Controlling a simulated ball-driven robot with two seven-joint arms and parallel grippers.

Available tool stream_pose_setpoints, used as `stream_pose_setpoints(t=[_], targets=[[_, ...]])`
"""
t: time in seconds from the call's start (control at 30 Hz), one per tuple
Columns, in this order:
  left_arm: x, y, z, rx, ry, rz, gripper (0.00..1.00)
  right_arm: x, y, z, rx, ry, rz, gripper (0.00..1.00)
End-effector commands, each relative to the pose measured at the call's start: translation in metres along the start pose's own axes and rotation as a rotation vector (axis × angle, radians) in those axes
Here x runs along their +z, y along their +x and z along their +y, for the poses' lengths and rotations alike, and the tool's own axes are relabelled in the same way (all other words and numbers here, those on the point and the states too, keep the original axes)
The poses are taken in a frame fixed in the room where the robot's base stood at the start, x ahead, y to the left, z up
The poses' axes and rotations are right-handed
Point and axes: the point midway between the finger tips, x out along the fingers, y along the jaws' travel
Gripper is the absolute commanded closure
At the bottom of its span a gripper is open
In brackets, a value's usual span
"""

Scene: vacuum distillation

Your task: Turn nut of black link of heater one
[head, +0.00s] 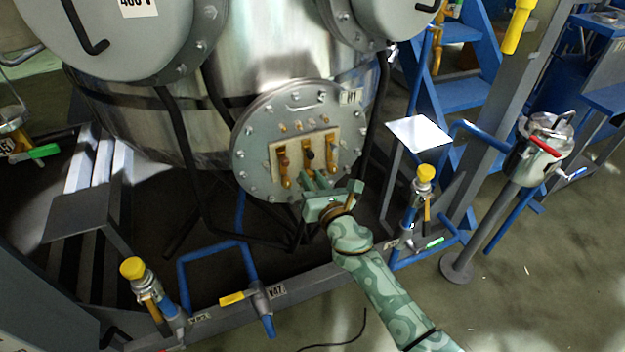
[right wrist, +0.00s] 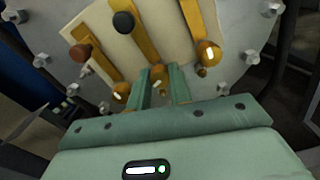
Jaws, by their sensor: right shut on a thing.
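Heater one appears as a round bolted grey flange (head: 255,170) on the front of a steel vessel. Its pale plate (head: 274,152) carries three brass links. The middle, black link has a black knob (head: 308,153), also seen in the right wrist view (right wrist: 123,22). A brown knob (right wrist: 80,53) and an orange one (right wrist: 207,50) mark the outer links. My right gripper (head: 311,181) reaches up from below to the middle link's lower end. In the right wrist view its fingers (right wrist: 161,88) are shut on the brass nut (right wrist: 158,73) there, which they partly hide. My left gripper is out of view.
Bolts stud the flange rim around the plate. Black hoses (head: 180,130) hang beside the vessel. A grey beam (head: 320,284) with blue pipes and yellow-capped valves (head: 425,174) runs below. A metal pot (head: 542,150) stands on a post at right. Floor is open at lower right.

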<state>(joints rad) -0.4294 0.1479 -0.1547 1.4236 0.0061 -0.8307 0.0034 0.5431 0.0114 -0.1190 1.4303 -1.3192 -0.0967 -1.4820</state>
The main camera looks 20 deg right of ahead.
Motion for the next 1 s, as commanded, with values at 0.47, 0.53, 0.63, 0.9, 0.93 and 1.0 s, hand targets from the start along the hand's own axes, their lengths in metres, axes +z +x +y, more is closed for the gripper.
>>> stream_pose_setpoints(t=[0.47,0.53,0.63,0.9,0.93,1.0], targets=[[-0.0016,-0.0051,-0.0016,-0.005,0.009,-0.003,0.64,-0.001,-0.0003,-0.0008,-0.002,0.456,0.001,1.0],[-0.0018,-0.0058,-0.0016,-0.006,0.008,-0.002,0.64,-0.001,-0.0004,-0.0007,-0.002,0.522,0.001,1.0],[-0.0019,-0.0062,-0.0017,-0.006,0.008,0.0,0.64,-0.0008,-0.0004,-0.0007,-0.001,0.617,0.001,1.0],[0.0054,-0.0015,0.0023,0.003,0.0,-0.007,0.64,-0.0005,-0.0004,-0.0007,-0.002,0.874,0.001,1.0],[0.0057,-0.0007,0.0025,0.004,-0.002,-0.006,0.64,-0.0006,-0.0004,-0.0008,-0.002,0.903,0.001,1.0],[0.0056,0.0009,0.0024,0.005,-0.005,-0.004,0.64,-0.0005,-0.0005,-0.0011,-0.003,0.969,0.001,1.0]])
